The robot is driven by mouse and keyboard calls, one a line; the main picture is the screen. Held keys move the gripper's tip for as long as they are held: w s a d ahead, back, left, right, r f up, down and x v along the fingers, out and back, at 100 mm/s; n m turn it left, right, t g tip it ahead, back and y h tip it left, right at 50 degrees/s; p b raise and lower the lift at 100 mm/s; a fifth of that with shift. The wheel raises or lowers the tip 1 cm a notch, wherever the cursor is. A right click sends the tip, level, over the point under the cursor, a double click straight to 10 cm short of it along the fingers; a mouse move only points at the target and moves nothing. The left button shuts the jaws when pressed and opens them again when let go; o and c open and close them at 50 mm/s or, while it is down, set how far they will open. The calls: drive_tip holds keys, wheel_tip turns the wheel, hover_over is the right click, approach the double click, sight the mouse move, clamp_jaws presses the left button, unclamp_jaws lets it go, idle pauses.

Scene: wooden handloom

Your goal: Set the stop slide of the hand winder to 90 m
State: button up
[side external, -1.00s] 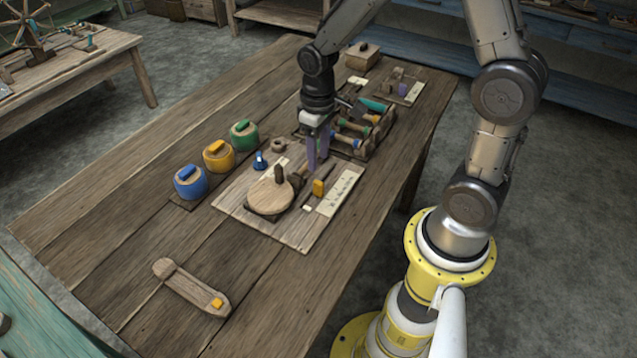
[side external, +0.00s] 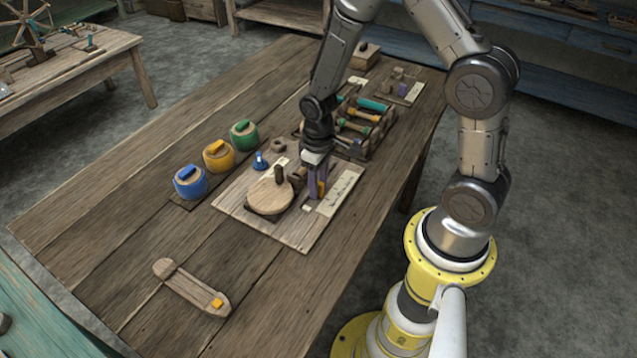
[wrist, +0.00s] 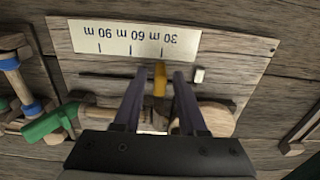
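The stop slide is a small yellow block; it shows in the wrist view (wrist: 160,79) and partly between my fingers in the side view (side external: 321,188). It sits in line with the 30 m mark of the pale scale plate (wrist: 130,36), which reads 30, 60 and 90 m, upside down in the wrist view. A dark slot (wrist: 105,75) runs from the slide past 60 m towards 90 m. My gripper (wrist: 159,80) is open, with one purple finger on each side of the slide and a gap at both. The hand winder's round wooden disc (side external: 268,197) stands beside the slide.
Blue, yellow and green pots (side external: 218,156) stand left of the winder board (side external: 300,235). A rack of spools (side external: 360,125) stands behind. The front table is mostly clear.

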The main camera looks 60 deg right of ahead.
clamp_jaws()
idle(1.2)
